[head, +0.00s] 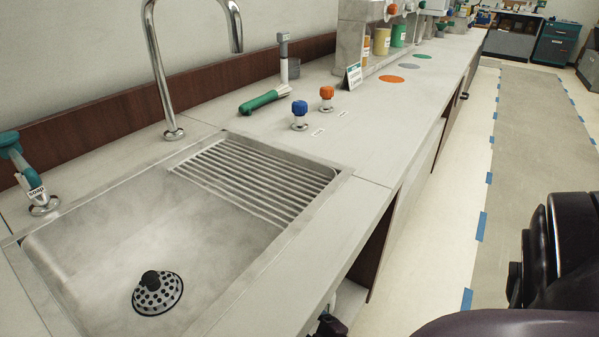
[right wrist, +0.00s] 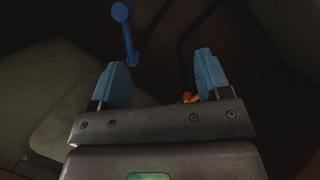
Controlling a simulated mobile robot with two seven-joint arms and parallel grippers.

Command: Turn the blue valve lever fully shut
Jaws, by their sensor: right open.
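The blue valve lever (right wrist: 126,36) shows in the right wrist view, above and left of centre, against a dark background. It is a thin bar with a round end at the top, running down and slightly right to its lower end. My right gripper (right wrist: 161,64) is open and empty, with its blue-padded fingers apart. The lever lies beyond the fingertips, nearer the left finger, and I see no contact. The lever does not show in the head view. My left gripper is in neither view.
A small orange part (right wrist: 189,97) shows beside the right finger. In the head view, a sink (head: 95,223) is set in the counter (head: 372,150), with a blue knob (head: 299,108) and an orange knob (head: 326,92) behind it.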

